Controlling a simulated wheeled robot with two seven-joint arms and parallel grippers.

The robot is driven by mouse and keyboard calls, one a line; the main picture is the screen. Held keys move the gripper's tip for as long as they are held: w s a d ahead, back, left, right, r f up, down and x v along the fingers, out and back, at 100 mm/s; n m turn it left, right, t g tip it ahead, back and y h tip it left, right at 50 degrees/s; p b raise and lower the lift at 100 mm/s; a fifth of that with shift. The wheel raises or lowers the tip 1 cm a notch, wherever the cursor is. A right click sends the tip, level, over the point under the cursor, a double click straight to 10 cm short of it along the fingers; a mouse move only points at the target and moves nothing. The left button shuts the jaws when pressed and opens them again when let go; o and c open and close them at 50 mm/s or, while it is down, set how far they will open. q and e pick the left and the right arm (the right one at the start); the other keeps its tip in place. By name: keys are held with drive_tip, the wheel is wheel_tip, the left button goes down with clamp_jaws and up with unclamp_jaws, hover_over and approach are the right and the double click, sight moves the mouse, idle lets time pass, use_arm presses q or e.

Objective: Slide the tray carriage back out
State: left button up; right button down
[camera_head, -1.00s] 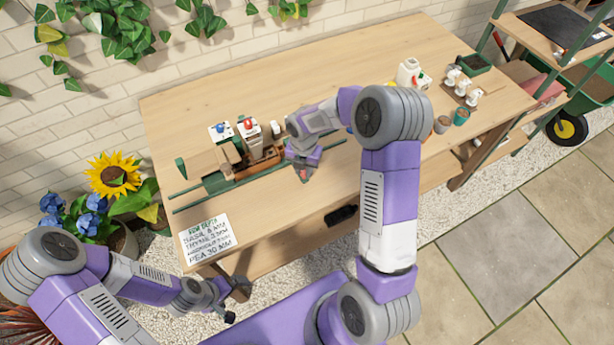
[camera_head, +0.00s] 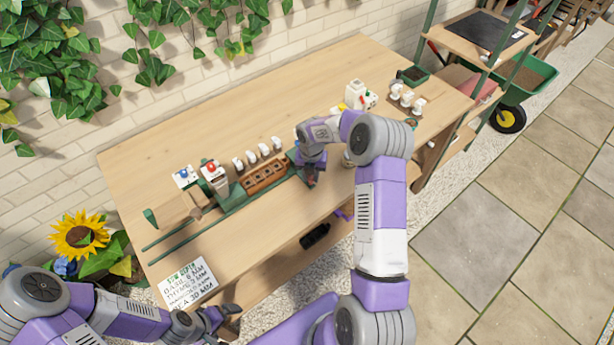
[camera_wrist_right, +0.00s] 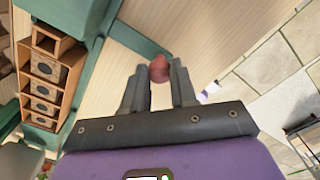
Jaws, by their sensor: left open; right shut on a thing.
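The brown tray (camera_head: 264,178) with a row of cells sits on the green carriage (camera_head: 234,198), to the right of the white dispenser head with a red button (camera_head: 213,174). Its dark-filled cells also show in the right wrist view (camera_wrist_right: 45,68). My right gripper (camera_head: 311,182) is at the carriage's right end. In the right wrist view its fingers (camera_wrist_right: 159,80) are shut on a reddish knob (camera_wrist_right: 159,67) by a green bar (camera_wrist_right: 145,43). My left gripper (camera_head: 222,314) is open and empty, low in front of the bench's left front corner.
Green rails (camera_head: 180,235) run along the bench (camera_head: 250,120). Several white-topped items (camera_head: 257,152) stand behind the tray. A sign card (camera_head: 188,284) lies at the front left. Bottles and pots (camera_head: 405,97) stand at the right end. The bench front between is mostly clear.

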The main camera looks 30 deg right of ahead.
drive_tip(key=c, duration=0.9)
unclamp_jaws()
wheel_tip(320, 180, up, 8)
drive_tip(key=shift+f+p, duration=0.2)
drive_tip(key=shift+p, duration=0.15)
